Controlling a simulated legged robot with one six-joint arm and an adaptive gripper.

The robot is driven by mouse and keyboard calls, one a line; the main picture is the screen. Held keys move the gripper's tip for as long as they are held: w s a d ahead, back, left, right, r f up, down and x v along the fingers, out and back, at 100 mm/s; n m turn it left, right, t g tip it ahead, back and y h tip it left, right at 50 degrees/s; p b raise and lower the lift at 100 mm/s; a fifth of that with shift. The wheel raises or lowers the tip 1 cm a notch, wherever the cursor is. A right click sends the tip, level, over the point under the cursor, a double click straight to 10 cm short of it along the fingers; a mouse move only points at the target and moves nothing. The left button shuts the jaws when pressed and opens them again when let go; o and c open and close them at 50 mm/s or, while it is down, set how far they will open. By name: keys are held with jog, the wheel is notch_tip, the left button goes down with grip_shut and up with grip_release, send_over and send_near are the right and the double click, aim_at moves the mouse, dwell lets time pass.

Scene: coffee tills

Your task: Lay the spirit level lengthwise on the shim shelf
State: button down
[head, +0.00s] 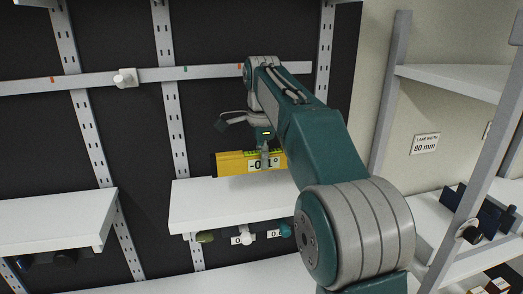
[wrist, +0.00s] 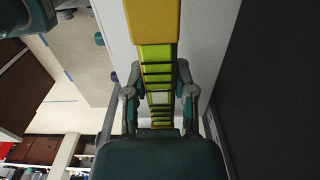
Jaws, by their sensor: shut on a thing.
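The spirit level (head: 232,164) is yellow, with a "-0.1°" readout on its face, and lies level from left to right in the head view. My gripper (head: 264,146) comes down on it from above and is shut on it near its middle. In the wrist view the level (wrist: 152,22) runs between the fingers of my gripper (wrist: 159,95), its green, black-barred top showing. The white shim shelf (head: 205,205) is under the level, which is at its rear edge. I cannot tell whether they touch. My arm hides the shelf's right end.
A horizontal rail (head: 205,74) with a white knob (head: 125,78) crosses the dark wall above. Another white shelf (head: 50,215) stands to the left, beyond a gap. Small tagged fittings (head: 246,237) hang under the shim shelf. A grey rack (head: 440,80) stands at right.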

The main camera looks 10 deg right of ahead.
aim_at(261, 171)
jog(key=f, duration=0.3)
jog(key=shift+a+f, duration=0.2)
jog(key=shift+d+f, duration=0.1)
jog(key=shift+f, duration=0.6)
jog(key=shift+f, duration=0.45)
jog(key=shift+c, duration=1.8)
grip_release()
jog(key=o, duration=0.4)
jog(key=shift+c, duration=0.2)
